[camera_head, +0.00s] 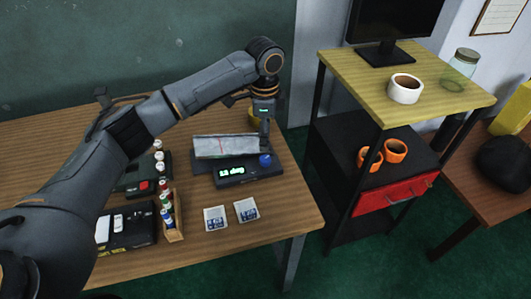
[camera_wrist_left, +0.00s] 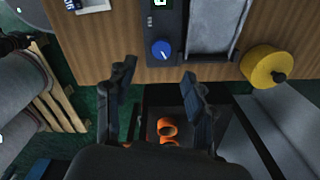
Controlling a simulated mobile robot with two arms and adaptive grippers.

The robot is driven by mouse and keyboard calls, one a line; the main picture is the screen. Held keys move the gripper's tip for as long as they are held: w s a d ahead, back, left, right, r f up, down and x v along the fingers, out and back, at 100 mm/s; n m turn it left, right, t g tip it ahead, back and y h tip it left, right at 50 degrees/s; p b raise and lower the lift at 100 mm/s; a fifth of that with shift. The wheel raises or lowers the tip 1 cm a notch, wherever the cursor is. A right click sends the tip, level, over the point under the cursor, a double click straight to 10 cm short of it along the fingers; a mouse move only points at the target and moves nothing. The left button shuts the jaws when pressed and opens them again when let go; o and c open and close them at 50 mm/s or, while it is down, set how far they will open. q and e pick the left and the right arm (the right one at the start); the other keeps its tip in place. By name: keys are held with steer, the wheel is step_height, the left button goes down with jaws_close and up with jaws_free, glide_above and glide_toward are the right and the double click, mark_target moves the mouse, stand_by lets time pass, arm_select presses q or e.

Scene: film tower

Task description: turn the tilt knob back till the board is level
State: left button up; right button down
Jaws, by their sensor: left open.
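The blue tilt knob (camera_head: 265,160) sits at the right end of a dark control box (camera_head: 236,178). The box's green display reads a number of degrees, perhaps 13. The pale grey board (camera_head: 218,148) lies behind the box; I cannot judge its tilt by eye. My left gripper (camera_head: 265,138) hangs above the knob, over the board's right end. In the left wrist view the knob (camera_wrist_left: 161,50) shows beyond and between the open fingers of the left gripper (camera_wrist_left: 158,73), with nothing held. My right gripper is not in view.
Two small packets (camera_head: 215,218) lie in front of the box. A rack of small bottles (camera_head: 172,215) stands to the left. A yellow roll (camera_wrist_left: 267,66) lies beside the board. A shelf unit (camera_head: 425,95) with a monitor and mugs stands right of the table.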

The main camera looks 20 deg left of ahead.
arm_select(q)
glide_above(265, 158)
step_height(265, 158, down, 4)
steer(key=shift+f, duration=0.1)
step_height(265, 158, down, 4)
steer(key=shift+f, duration=0.25)
steer(key=c, duration=0.7)
jaws_close()
steer(key=shift+p, duration=0.55)
steer(key=n+p, duration=0.2)
steer(key=p, duration=0.1)
steer(key=n+p, duration=0.3)
steer(key=p, duration=0.1)
steer(key=n+p, duration=0.3)
steer(key=shift+d+r+p, duration=0.1)
steer(key=shift+r+p, duration=0.15)
steer(key=shift+p, duration=0.15)
steer(key=n+p, duration=0.2)
steer(key=n, duration=0.1)
steer(key=shift+f, duration=0.1)
steer(key=shift+f+n+p, duration=0.1)
steer(key=shift+n+p, duration=0.6)
steer(key=shift+n, duration=0.1)
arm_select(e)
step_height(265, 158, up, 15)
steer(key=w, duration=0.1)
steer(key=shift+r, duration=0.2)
